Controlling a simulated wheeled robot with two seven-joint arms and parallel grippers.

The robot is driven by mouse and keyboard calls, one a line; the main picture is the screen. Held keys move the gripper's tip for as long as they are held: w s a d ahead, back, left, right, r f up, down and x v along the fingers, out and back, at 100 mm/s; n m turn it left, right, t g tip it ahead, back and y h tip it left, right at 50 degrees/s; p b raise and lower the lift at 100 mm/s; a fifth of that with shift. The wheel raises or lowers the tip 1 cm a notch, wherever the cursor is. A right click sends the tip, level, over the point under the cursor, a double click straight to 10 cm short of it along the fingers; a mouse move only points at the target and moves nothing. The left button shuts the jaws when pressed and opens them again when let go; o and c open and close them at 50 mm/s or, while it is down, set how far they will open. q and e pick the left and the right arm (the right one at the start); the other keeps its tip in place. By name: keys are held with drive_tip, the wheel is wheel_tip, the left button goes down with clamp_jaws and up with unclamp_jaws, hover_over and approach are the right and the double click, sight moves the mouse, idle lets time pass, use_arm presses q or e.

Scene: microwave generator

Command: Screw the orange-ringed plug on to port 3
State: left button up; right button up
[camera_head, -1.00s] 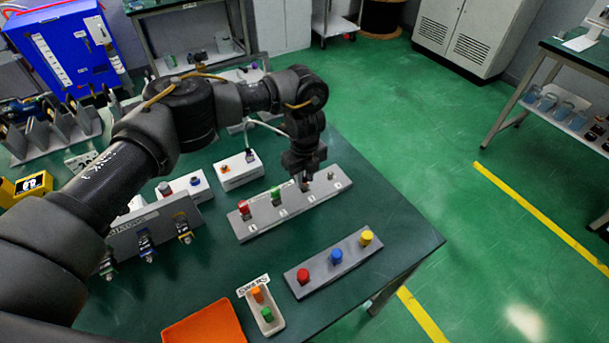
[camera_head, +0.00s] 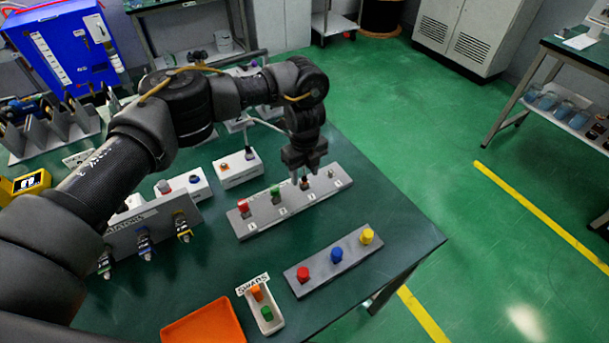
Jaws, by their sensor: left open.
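The grey port bar (camera_head: 258,223) lies across the middle of the table. A red plug (camera_head: 243,206) and a green plug (camera_head: 276,193) stand at its left part. A small dark reddish plug (camera_head: 305,184) stands at the third position from the left; I cannot make out an orange ring on it. A bare metal port (camera_head: 331,173) is at the right end. The port numbers are too small to read. My left gripper (camera_head: 305,178) points down over the dark plug, open, with its fingertips around or just above its top. My right gripper is not in view.
A second grey bar (camera_head: 318,273) in front holds red, blue and yellow caps. A spares tray (camera_head: 278,325) with orange and green pieces and an orange tray (camera_head: 205,325) are near the front edge. White boxes (camera_head: 238,170) and a bracket rack (camera_head: 160,232) stand left.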

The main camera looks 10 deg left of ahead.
use_arm(q)
wheel_tip(320, 180, up, 9)
idle(0.3)
idle(0.5)
